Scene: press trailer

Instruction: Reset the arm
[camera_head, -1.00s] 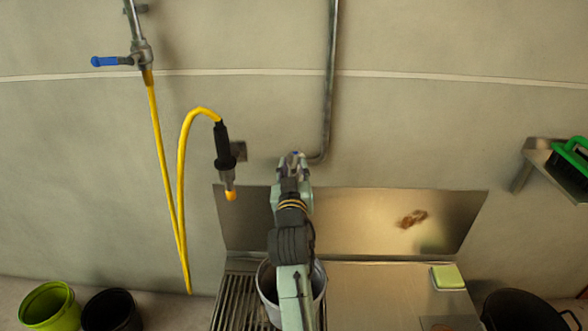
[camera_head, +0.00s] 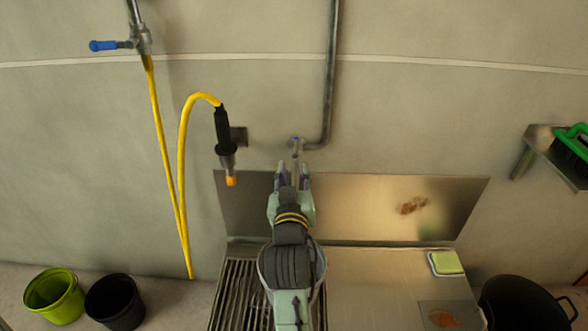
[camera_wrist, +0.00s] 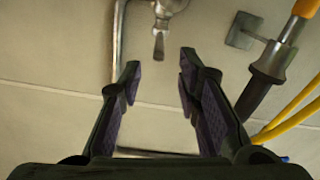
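My gripper (camera_head: 293,172) is in the middle of the head view, at the end of my arm, over the sink unit. It points at the wall, just below a small metal tap (camera_head: 297,146) on a pipe. In the wrist view my gripper (camera_wrist: 160,68) has its two fingers spread apart with nothing between them. The tap (camera_wrist: 160,30) shows beyond the fingertips, apart from them.
A yellow hose (camera_head: 181,180) with a black nozzle (camera_head: 222,130) hangs left of my gripper. A stained steel splashback (camera_head: 370,210) is behind. A sponge (camera_head: 446,262) lies on the counter (camera_head: 375,285). Green (camera_head: 54,296) and black (camera_head: 114,302) buckets stand left, a black tub (camera_head: 525,305) right.

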